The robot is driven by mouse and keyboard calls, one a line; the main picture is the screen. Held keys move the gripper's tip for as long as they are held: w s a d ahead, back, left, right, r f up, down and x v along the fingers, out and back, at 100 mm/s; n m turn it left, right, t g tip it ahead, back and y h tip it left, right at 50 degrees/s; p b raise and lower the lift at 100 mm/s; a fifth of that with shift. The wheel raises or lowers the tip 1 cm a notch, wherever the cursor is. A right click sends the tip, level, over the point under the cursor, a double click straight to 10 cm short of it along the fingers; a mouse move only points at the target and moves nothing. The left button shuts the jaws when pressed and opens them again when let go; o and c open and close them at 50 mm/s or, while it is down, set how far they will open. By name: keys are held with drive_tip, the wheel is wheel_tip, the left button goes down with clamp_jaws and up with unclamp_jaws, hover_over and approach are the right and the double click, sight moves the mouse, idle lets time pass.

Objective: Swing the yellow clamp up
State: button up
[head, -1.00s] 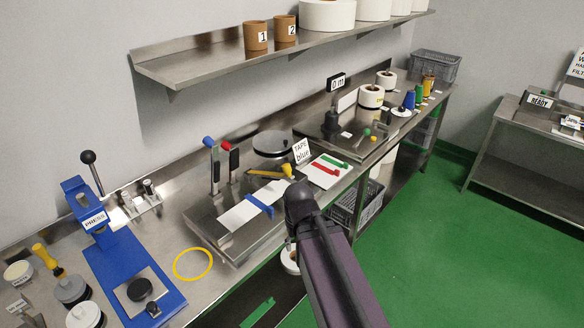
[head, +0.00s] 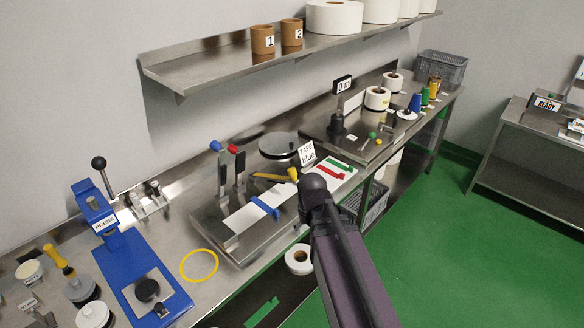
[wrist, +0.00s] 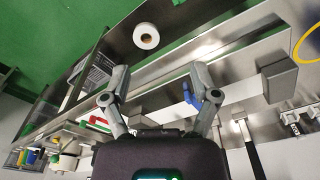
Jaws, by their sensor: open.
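The yellow clamp (head: 272,177) is a flat yellow bar with a round yellow knob at its right end. In the head view it lies low over the steel plate of the bench unit, behind and left of my arm's end. I cannot make out the clamp in the wrist view. My gripper (wrist: 158,72) is open and empty in the wrist view, its two grey fingers spread wide. In the head view the fingers are hidden behind the dark end of my arm.
Two upright levers (head: 223,170), one blue-tipped and one red-tipped, stand left of the clamp. A "TAPE blue" sign (head: 306,153) and a card with green and red pieces (head: 328,173) are close to its right. A blue press (head: 115,235) and yellow ring (head: 199,265) are further left.

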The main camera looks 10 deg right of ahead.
sight(293, 169)
drive_tip(key=w+r+n+t+p, duration=0.3)
drive_tip(key=w+r+p, duration=0.9)
drive_tip(key=w, duration=0.7)
wheel_tip(293, 169, up, 3)
drive_tip(key=shift+w+r+n+t+p, duration=0.15)
drive_tip(key=shift+w+n+t+p, duration=0.15)
drive_tip(key=shift+t, duration=0.2)
drive_tip(key=shift+d, duration=0.1)
drive_tip(key=b+x, duration=1.2)
drive_tip(key=x, duration=0.1)
drive_tip(key=shift+w+f+b, duration=0.1)
drive_tip(key=shift+f+b, duration=0.25)
drive_tip(key=shift+f, duration=0.05)
clamp_jaws()
drive_tip(key=shift+r, duration=0.1)
